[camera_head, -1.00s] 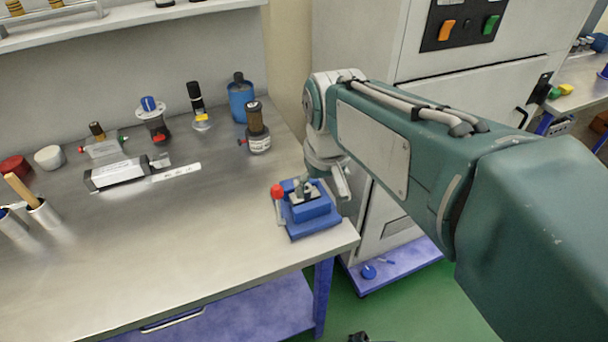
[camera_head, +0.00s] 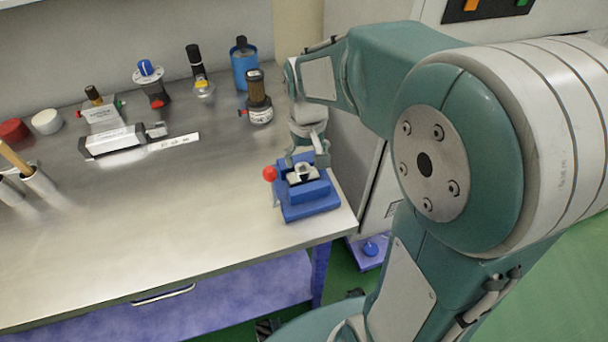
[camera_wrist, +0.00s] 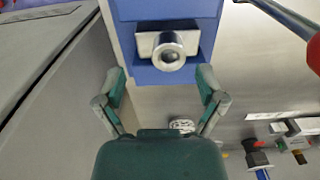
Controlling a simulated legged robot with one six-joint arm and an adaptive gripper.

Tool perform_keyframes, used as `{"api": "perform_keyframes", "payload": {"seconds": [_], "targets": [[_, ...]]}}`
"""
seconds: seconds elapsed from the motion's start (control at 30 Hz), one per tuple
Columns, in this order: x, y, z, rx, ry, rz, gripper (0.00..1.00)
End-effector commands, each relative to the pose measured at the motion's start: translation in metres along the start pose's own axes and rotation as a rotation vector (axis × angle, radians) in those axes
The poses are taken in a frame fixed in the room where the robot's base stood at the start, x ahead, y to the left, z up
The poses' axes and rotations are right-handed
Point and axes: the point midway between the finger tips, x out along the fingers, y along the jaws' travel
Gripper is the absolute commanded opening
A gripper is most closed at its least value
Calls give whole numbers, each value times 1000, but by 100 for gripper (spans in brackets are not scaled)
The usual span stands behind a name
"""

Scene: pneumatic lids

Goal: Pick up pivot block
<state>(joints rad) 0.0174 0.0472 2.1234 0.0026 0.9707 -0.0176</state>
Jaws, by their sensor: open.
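The pivot block appears to be the small metal block with a round cylinder end (camera_wrist: 160,46), seated in a blue fixture (camera_wrist: 165,78) in the wrist view. In the head view the block (camera_head: 302,173) sits on top of the blue fixture (camera_head: 308,207) at the table's right front corner. My gripper (camera_wrist: 163,80) is open, with its fingers spread to the left and right, below the block in the wrist picture. In the head view my gripper (camera_head: 308,157) is just behind the block and looks empty. I cannot tell whether it touches the fixture.
A red-knobbed lever (camera_head: 269,174) stands at the fixture's left side. Behind are a dark-topped cylinder (camera_head: 258,98), a blue bottle (camera_head: 244,66) and a grey block (camera_head: 112,141). A white cabinet (camera_head: 364,190) stands right of the table. The table's front middle is clear.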

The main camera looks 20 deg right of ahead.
Motion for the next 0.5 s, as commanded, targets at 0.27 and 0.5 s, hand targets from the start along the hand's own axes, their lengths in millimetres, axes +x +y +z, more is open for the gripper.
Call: {"api": "perform_keyframes", "payload": {"seconds": [0.27,0.5], "targets": [[34,-7,0,-1,-1,3,89],[35,-6,0,-1,0,2,80]]}}
